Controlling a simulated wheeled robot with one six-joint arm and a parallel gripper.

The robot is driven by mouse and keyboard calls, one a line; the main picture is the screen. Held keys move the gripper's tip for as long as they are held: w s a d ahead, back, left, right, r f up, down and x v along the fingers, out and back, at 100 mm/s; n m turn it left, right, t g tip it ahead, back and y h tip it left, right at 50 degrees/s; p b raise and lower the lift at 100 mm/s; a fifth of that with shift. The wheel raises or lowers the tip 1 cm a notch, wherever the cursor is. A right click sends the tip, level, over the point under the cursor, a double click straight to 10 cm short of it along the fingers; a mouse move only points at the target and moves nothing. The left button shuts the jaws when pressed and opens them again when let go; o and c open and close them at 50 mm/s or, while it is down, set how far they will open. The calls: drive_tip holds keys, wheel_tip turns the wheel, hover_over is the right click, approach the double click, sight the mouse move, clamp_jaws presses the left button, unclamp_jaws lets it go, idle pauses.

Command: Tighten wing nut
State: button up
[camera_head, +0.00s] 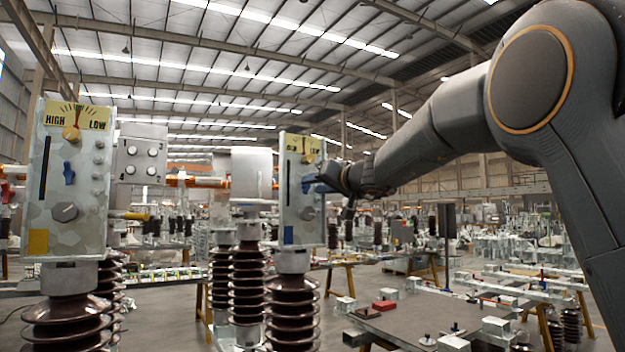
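A blue wing nut (308,184) is on the right grey panel (290,205), mostly hidden at the tip of my gripper. My gripper (322,182) reaches in from the right, its fingers at or very close to this wing nut. Whether the fingers are closed on it is too small to tell. A second blue wing nut (69,173) sits on the left grey panel (85,190), tilted and clear of my gripper. Each panel has a yellow HIGH/LOW dial, the left dial (77,117) and the right dial (304,148), and a grey knob below.
Brown ribbed insulators (292,310) carry the panels. A grey box (140,153) with several round knobs stands behind the left panel. A workbench (400,322) with small parts and a red block (384,305) is at lower right. Open floor lies between benches.

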drive_tip(key=shift+p+x, duration=0.3)
drive_tip(key=shift+x, duration=0.6)
clamp_jaws()
